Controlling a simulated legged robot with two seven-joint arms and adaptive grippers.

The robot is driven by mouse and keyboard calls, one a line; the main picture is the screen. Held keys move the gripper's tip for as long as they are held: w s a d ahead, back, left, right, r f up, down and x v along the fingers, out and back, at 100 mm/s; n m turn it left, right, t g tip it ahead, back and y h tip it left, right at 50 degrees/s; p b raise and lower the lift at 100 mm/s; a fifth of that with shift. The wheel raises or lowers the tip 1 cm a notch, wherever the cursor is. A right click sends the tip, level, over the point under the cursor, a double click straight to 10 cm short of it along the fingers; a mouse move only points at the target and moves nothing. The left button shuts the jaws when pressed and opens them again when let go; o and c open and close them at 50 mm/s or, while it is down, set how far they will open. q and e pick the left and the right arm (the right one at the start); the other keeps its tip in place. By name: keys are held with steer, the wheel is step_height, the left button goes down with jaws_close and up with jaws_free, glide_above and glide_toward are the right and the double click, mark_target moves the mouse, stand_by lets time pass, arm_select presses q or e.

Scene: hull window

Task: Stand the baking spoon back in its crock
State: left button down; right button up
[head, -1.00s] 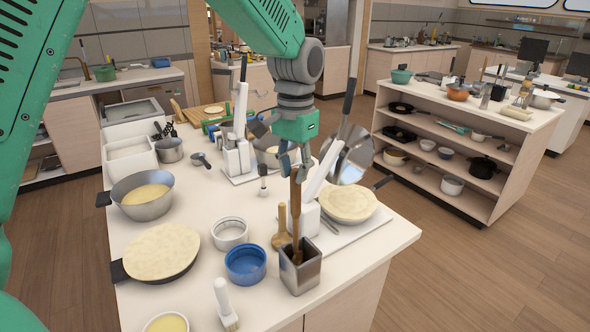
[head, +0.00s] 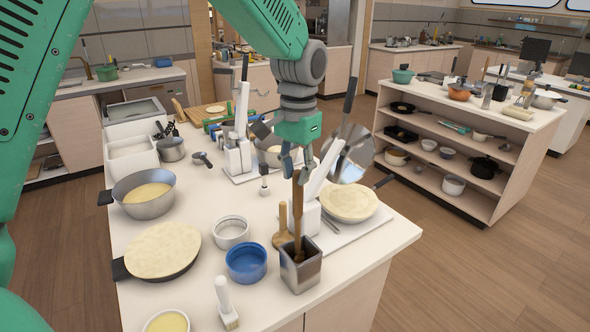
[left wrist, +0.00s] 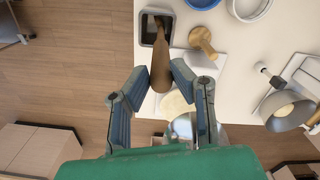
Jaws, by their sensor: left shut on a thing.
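The baking spoon (head: 298,207) is a long brown wooden one and stands close to upright. My left gripper (head: 297,168) is shut on its upper part, above the crock. The spoon (left wrist: 160,70) also shows between the two fingertips of my left gripper (left wrist: 162,76) in the left wrist view. The crock (head: 302,274) is a square metal pot near the counter's front edge; it also shows in the left wrist view (left wrist: 147,38). The spoon's lower end is within the crock's opening. Whether it touches the bottom is hidden. My right gripper is not in view.
A wooden masher-like tool (head: 282,228) stands just left of the crock. A blue bowl (head: 246,263) and a white brush (head: 225,302) are further left. A pie pan (head: 350,203) on a white board lies behind right. Bare counter (head: 365,244) lies right of the crock.

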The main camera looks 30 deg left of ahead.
arm_select(q)
steer(key=shift+d+f, duration=0.1)
steer(key=shift+f, duration=0.7)
steer(key=c, duration=1.3)
jaws_free()
steer(key=shift+s, duration=0.1)
step_height(320, 180, up, 3)
steer(key=p, duration=0.2)
steer(key=shift+d+p, duration=0.15)
steer(key=shift+p, duration=0.25)
steer(key=shift+r, duration=0.4)
steer(key=r, duration=0.4)
steer(key=shift+w+d, duration=0.2)
steer(key=shift+d, duration=0.05)
steer(key=shift+a+r, duration=0.15)
steer(key=shift+a, duration=0.05)
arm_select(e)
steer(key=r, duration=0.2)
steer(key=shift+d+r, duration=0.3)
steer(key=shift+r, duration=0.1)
